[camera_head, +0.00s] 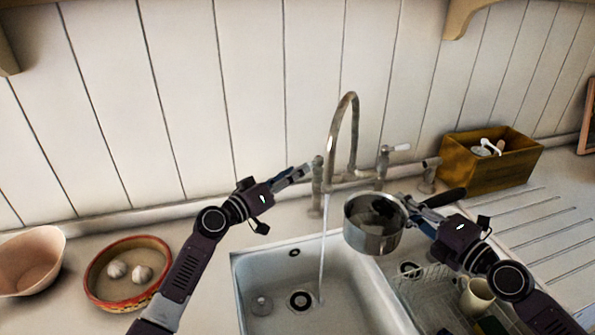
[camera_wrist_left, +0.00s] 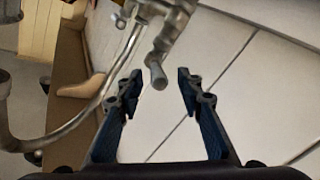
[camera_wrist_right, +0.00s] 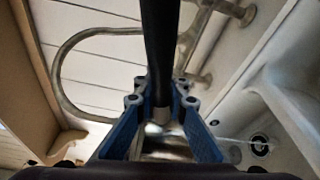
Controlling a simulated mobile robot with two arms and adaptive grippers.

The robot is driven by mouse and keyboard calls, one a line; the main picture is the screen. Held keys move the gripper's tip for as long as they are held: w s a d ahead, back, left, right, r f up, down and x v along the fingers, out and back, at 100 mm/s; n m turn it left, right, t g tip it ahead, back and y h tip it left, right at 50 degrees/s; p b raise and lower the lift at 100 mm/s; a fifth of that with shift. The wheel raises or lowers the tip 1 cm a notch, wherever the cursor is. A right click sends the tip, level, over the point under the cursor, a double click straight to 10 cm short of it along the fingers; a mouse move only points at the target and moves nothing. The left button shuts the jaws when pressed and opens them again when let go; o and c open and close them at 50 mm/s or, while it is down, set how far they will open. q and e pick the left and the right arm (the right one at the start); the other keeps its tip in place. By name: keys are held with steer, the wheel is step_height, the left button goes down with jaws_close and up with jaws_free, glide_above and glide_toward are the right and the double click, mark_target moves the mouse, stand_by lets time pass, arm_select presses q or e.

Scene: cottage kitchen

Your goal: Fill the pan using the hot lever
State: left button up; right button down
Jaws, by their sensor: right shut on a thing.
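The metal pan (camera_head: 372,238) is held level above the right part of the sink. My right gripper (camera_head: 416,207) is shut on its black handle (camera_wrist_right: 158,40). The tap spout (camera_head: 347,105) arches over the sink, and a thin water stream (camera_head: 323,250) falls to the left of the pan into the basin. My left gripper (camera_head: 298,172) is at the tap's left lever. In the left wrist view the lever (camera_wrist_left: 157,72) points between the open fingers, which appear clear of it. The right lever (camera_head: 400,147) has a white tip. Whether the pan holds water is unclear.
The white sink (camera_head: 262,262) lies below both arms. A dish rack (camera_head: 425,285) with a cup (camera_head: 477,297) is at lower right. A wooden box (camera_head: 490,172) stands behind the drainboard. A bowl with garlic (camera_head: 100,300) and a pink bowl (camera_head: 30,260) are at left.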

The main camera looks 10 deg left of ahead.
arm_select(q)
steer(key=shift+x, duration=0.8)
steer(key=shift+s, duration=0.1)
jaws_close()
